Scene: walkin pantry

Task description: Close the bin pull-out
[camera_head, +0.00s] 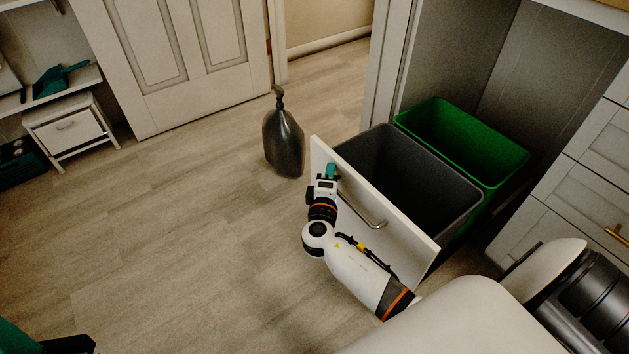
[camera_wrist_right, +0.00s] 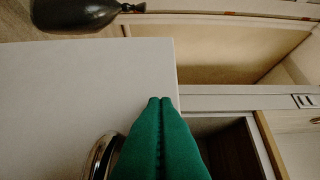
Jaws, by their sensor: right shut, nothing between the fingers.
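The bin pull-out stands drawn out from its cabinet. Its white front panel (camera_head: 400,232) carries a curved metal handle (camera_head: 362,210). Behind it sit a grey bin (camera_head: 455,190) and a green bin (camera_head: 470,130). My right gripper (camera_head: 330,171) is shut and empty at the panel's outer face, near its upper left corner and beside the handle. In the right wrist view, the closed green fingers (camera_wrist_right: 160,104) overlap the white panel (camera_wrist_right: 100,80) near its edge, with the handle (camera_wrist_right: 100,158) beside them. Contact cannot be told. A teal and black part, likely my left gripper (camera_head: 40,340), is cut off at the lower left.
A white step stool (camera_head: 75,130) and a shelf with a teal dustpan (camera_head: 62,80) are at the far left. Drawers (camera_head: 590,190) stand at right.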

